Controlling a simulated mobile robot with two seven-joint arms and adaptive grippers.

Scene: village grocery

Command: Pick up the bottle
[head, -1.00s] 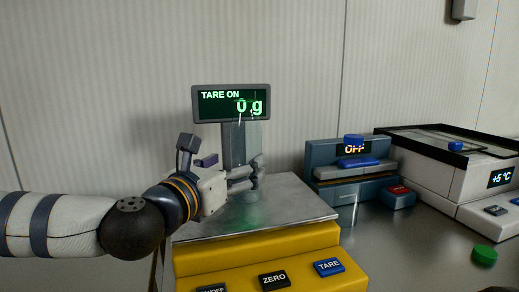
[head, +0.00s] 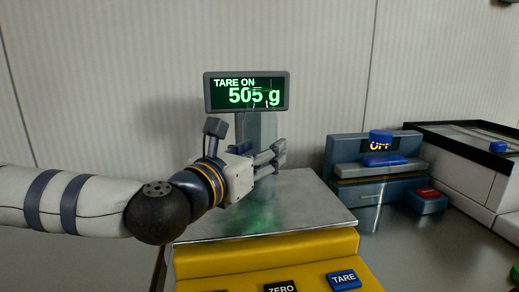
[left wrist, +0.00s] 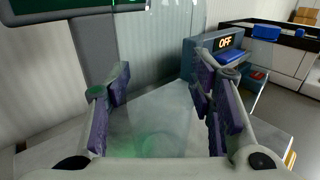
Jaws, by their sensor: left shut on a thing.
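A clear, see-through bottle (head: 265,128) stands over the metal pan (head: 305,205) of the yellow scale, in front of its display post. It is faint and its outline is hard to make out. My left gripper (head: 278,154) reaches in from the left and is shut on the bottle. In the left wrist view the bottle (left wrist: 158,75) shows as a faint clear shape between the two purple-padded fingers. The scale display (head: 246,92) reads "TARE ON" and 505 g. My right gripper is not in view.
The scale's yellow front carries a ZERO button (head: 281,287) and a blue TARE button (head: 343,280). A blue-grey device (head: 350,200) reading OFF stands to the right, with a white unit (head: 460,170) beyond it. A wall is close behind.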

